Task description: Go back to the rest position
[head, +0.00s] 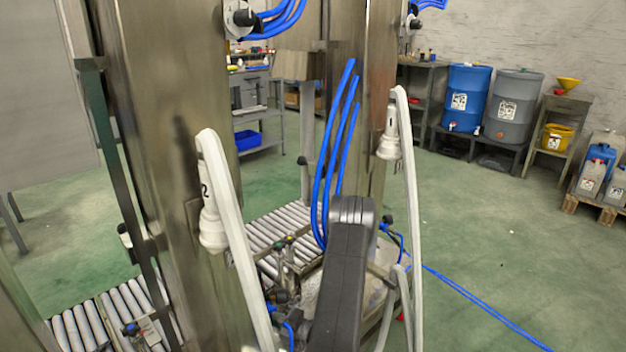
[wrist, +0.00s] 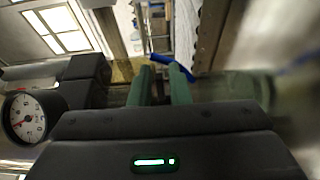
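In the head view a dark grey link of my arm rises at the lower middle, and the gripper is hidden there. Two white lances hang by the steel columns: the left lance (head: 211,215) left of my arm, the right lance (head: 391,140) right of it and farther back.
A left steel column (head: 165,150) and a right column (head: 362,120) stand close around my arm. A roller conveyor (head: 275,228) lies behind it. Blue hoses (head: 335,150) hang nearby, and a blue line crosses the floor. A round gauge (wrist: 27,117) shows in the wrist view. Open green floor (head: 490,240) lies right.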

